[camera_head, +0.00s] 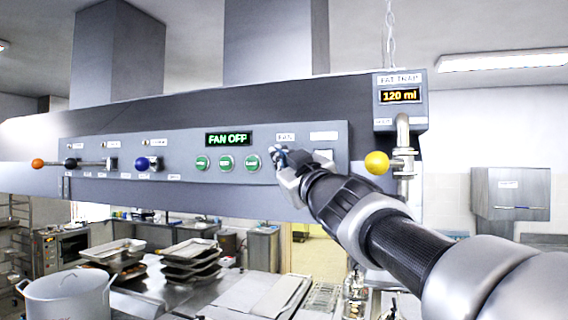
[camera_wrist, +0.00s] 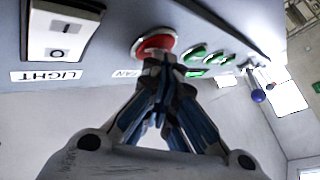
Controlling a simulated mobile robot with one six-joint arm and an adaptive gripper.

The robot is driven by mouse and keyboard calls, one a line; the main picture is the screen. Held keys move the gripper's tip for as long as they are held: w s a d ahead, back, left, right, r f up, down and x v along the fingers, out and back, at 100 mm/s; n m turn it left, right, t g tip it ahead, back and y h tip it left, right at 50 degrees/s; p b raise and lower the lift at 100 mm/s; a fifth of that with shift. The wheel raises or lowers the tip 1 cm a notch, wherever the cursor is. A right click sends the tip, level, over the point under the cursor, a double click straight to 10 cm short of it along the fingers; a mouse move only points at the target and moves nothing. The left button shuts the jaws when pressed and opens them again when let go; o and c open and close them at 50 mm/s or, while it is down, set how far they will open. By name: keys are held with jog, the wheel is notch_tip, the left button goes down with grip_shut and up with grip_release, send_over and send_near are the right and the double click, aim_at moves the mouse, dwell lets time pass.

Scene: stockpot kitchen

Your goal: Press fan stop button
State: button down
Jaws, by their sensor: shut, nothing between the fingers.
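The red fan stop button (camera_wrist: 152,43) shows in the wrist view, on the panel beside a label reading FAN. In the head view my gripper (camera_head: 280,154) hides it. My gripper is shut and empty, with its fingertips at the lower edge of the red button in the wrist view (camera_wrist: 160,62). They overlap the button in the picture; I cannot tell whether they press it. The display (camera_head: 228,139) on the hood panel reads FAN OFF in green.
Green buttons (camera_head: 226,162) sit left of my gripper. A light switch (camera_wrist: 62,32) is close by. Levers with an orange knob (camera_head: 37,164) and a blue knob (camera_head: 142,163) are further left.

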dwell(0.4)
jog(key=shift+s+a+b, duration=0.25)
jog(key=shift+s+b, duration=0.1)
jog(key=shift+s, duration=0.4)
jog(key=shift+f, duration=0.1)
jog(key=shift+s+a+b, duration=0.3)
jog(key=shift+s+b, duration=0.05)
jog(key=shift+s, duration=0.45)
jog(key=shift+s+a+b, duration=0.25)
jog(key=shift+s+b, duration=0.15)
jog(key=shift+s, duration=0.35)
jog(key=shift+s+a+b, duration=0.3)
jog(key=shift+s+b, duration=0.05)
jog(key=shift+s, duration=0.45)
